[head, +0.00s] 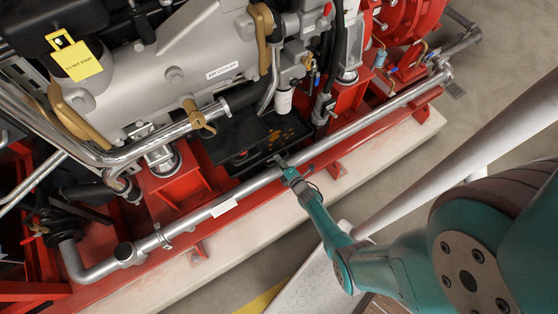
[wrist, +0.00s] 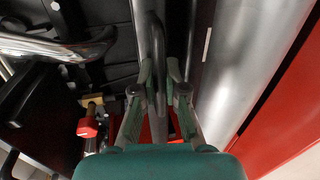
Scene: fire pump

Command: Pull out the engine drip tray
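The engine drip tray (head: 222,148) is a dark, shallow tray under the engine, with orange-brown stains on its floor. It lies behind the long silver pipe. My gripper (head: 285,163) reaches over that pipe to the tray's front edge. In the wrist view, a dark grey bar like a handle (wrist: 158,45) stands between the two fingers. My gripper (wrist: 160,75) is nearly closed, with one finger close against each side of this bar. The pipe and my gripper hide part of the tray's front in the head view.
The silver pipe (head: 330,140) runs along the red base frame (head: 232,217), close beside my fingers; it also fills the right of the wrist view (wrist: 250,60). The engine (head: 180,65) stands above the tray. A pale plinth edge (head: 250,232) and grey floor (head: 490,110) lie in front.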

